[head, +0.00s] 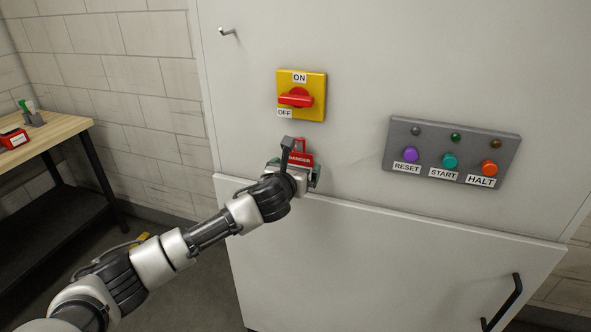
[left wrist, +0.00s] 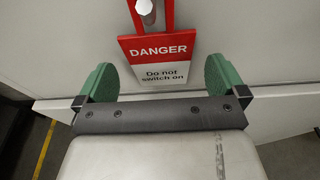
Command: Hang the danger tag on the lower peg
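The danger tag (head: 301,159) is red and white, with a red loop at its top. In the left wrist view the tag (left wrist: 160,62) hangs upright in front of the cabinet, its loop around the pale end of a peg (left wrist: 146,8). My left gripper (head: 307,178) is at the tag, below the yellow switch. In the left wrist view its green fingers (left wrist: 159,82) are wide apart, one on each side of the tag's lower part, with gaps to both edges. In the head view my wrist hides part of the tag. My right gripper is not in view.
Another peg (head: 227,32) sticks out bare at the cabinet's upper left. A yellow switch plate (head: 316,84) carries a red handle (head: 296,98). A grey button panel (head: 452,152) is to the right. A wooden table (head: 62,128) holds a red object (head: 14,139) at left.

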